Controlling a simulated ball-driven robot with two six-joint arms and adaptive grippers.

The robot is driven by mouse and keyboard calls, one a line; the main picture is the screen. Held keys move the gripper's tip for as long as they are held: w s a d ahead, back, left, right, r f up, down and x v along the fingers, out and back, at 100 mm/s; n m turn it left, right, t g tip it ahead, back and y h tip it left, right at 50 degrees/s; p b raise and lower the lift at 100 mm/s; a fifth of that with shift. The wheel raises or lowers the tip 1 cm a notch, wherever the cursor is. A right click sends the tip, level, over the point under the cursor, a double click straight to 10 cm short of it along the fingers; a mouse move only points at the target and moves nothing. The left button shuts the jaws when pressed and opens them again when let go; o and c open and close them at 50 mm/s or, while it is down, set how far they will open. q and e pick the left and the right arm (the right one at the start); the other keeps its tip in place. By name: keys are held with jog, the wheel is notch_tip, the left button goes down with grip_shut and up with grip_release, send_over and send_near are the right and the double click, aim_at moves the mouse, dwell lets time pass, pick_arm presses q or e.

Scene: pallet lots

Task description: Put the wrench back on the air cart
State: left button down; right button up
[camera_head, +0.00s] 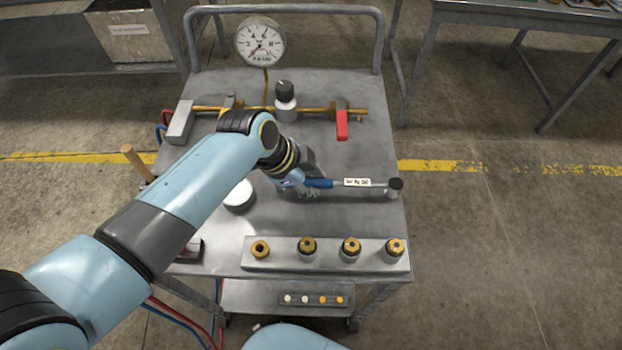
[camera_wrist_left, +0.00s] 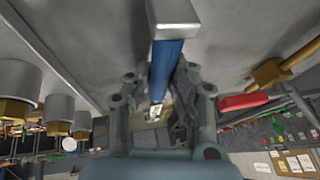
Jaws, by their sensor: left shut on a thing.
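The wrench (camera_head: 349,183) has a blue grip, a silver shaft with a white label and a dark round head pointing right. It is over the grey top of the air cart (camera_head: 340,85); whether it touches the top is unclear. My left gripper (camera_head: 306,187) is shut on the blue grip and hides part of it. In the left wrist view, the wrench's blue grip (camera_wrist_left: 166,62) with its grey block runs up between the fingers of my left gripper (camera_wrist_left: 160,105). My right gripper is out of view.
A pressure gauge (camera_head: 261,41) stands at the cart's back. A brass pipe with a red-handled valve (camera_head: 342,125) crosses behind the wrench. A metal block (camera_head: 325,263) with several brass fittings lies at the front. A white round piece (camera_head: 239,195) and wooden handle (camera_head: 137,162) are at left.

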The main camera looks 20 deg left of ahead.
pick_arm(q)
jog(key=shift+f, duration=0.1)
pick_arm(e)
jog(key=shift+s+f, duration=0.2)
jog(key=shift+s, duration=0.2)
pick_arm(q)
jog(key=shift+f, duration=0.1)
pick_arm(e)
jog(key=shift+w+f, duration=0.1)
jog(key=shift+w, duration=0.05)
pick_arm(q)
jog(key=shift+f+b, duration=0.45)
jog(key=shift+f, duration=0.05)
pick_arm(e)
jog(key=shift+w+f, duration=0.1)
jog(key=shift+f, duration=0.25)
pick_arm(q)
jog(key=c, duration=1.1)
grip_release()
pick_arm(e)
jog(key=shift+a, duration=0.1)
pick_arm(q)
jog(key=v, duration=1.2)
